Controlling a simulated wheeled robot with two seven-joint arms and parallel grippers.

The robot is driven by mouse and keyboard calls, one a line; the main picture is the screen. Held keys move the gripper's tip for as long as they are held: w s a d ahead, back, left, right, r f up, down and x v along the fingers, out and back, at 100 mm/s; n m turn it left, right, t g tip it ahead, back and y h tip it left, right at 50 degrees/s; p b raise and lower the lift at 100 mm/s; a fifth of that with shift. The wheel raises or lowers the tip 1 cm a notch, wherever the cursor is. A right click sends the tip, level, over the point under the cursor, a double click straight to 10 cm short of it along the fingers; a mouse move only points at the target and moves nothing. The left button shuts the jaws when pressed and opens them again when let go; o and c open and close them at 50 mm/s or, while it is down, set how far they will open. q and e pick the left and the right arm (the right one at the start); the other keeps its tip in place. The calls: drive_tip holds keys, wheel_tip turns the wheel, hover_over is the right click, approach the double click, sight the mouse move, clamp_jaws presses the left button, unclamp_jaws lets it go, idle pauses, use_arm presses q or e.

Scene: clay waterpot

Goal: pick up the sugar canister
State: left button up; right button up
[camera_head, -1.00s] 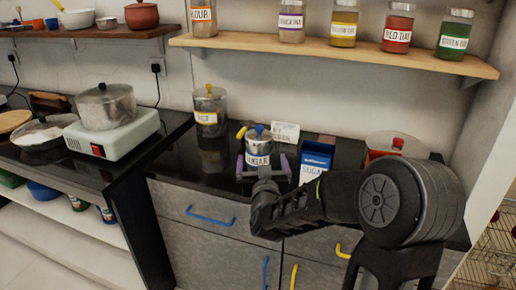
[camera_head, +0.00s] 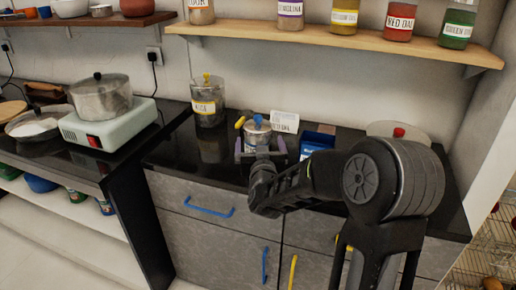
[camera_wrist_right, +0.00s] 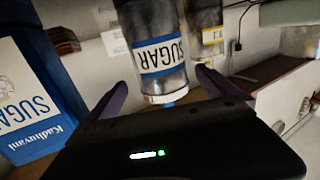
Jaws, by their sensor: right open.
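The sugar canister (camera_head: 257,133) is a clear and silver jar with a blue knob on its lid, standing on the black counter. In the right wrist view it (camera_wrist_right: 160,72) appears upside down, with a blue and white SUGAR label. My right gripper (camera_head: 261,153) is open, its purple fingers to the left and right of the canister. In the right wrist view the open fingers (camera_wrist_right: 164,92) frame the jar's lid end, with visible gaps. The gripper hides the lower canister in the head view. My left gripper is not in view.
A blue sugar box (camera_head: 317,141) stands close on the right, partly behind my arm. A rice jar (camera_head: 208,107) stands to the left. A small white card (camera_head: 285,121) and a yellow-handled item (camera_head: 240,122) are just behind the canister. A shelf of jars (camera_head: 335,45) hangs above.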

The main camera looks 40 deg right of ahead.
drive_tip(key=shift+w, duration=0.1)
drive_tip(key=x, duration=0.5)
drive_tip(key=shift+w+f, duration=0.1)
drive_tip(key=shift+a, duration=0.1)
drive_tip(key=shift+c, duration=0.2)
clamp_jaws()
idle(1.2)
